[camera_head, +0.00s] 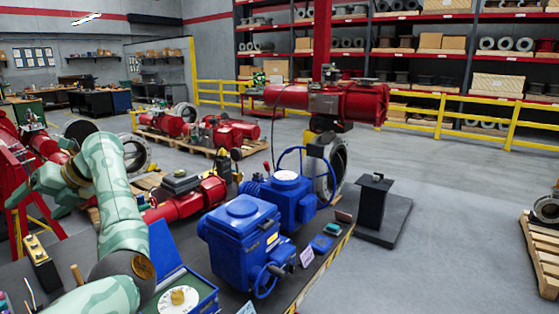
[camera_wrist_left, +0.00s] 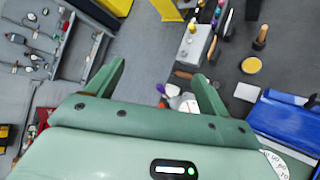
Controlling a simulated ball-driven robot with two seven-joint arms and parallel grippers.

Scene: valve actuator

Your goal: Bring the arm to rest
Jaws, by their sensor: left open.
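My left arm is pale green with a camouflage pattern. In the head view it rises from the bottom left and bends over, with my left gripper (camera_head: 40,184) at the far left, in front of a red frame. In the left wrist view the two green fingers of my left gripper (camera_wrist_left: 160,72) are spread apart with nothing between their tips. Below it are a grey bench surface and loose tools. The blue valve actuator (camera_head: 240,235) stands on the bench to the right of my arm, clear of the gripper. My right gripper is not in view.
A grey block with coloured knobs (camera_wrist_left: 195,45), a wooden-handled tool (camera_wrist_left: 261,38) and a blue box (camera_wrist_left: 285,122) lie near the left gripper's view. A second blue actuator (camera_head: 288,198) stands behind the first. Red actuators (camera_head: 190,200) are behind my arm. Open floor (camera_head: 440,220) is at right.

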